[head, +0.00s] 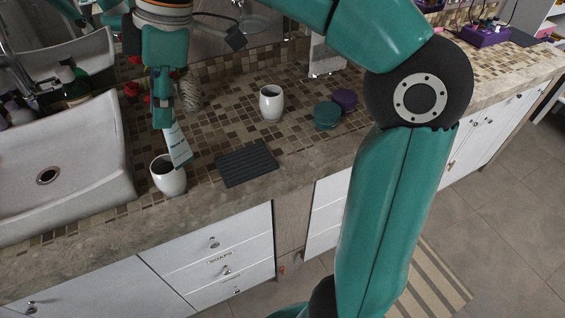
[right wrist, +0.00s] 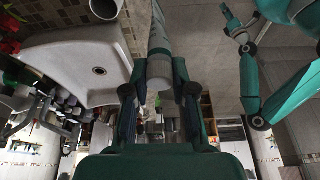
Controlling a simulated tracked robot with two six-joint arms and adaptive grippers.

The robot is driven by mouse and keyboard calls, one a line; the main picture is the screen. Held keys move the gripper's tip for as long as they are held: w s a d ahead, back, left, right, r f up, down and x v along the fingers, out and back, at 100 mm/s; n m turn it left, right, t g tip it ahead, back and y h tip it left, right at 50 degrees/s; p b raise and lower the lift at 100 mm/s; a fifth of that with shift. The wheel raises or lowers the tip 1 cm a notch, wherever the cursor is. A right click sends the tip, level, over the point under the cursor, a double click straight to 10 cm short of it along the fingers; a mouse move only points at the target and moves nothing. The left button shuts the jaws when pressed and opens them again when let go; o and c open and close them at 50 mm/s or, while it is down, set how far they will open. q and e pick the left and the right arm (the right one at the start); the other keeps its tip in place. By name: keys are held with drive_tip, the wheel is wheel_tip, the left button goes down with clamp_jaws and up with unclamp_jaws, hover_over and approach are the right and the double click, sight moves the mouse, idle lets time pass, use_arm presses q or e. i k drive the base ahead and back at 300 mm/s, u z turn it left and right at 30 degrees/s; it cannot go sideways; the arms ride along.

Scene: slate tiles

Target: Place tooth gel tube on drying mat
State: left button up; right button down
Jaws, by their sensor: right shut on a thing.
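The tooth gel tube (head: 178,146) is white and teal and hangs tilted from my right gripper (head: 165,112). The right gripper is shut on its capped end. In the right wrist view the tube (right wrist: 160,40) runs up from between the fingers of the right gripper (right wrist: 160,88). In the head view its lower end overlaps the rim of a white cup (head: 169,178); I cannot tell if they touch. The dark ribbed drying mat (head: 246,164) lies bare on the counter, right of the tube. My left gripper (right wrist: 237,25) shows small in the right wrist view; its fingers are unclear.
A second white cup (head: 271,103), a teal round container (head: 327,116) and a purple one (head: 344,99) stand behind the mat. The sink (head: 75,150) is at left. The tiled counter around the mat is clear, and its front edge is close.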

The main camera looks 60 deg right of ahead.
sight(245, 161)
drive_tip(key=u, duration=5.2)
drive_tip(key=k, duration=0.55)
drive_tip(key=z, duration=5.9)
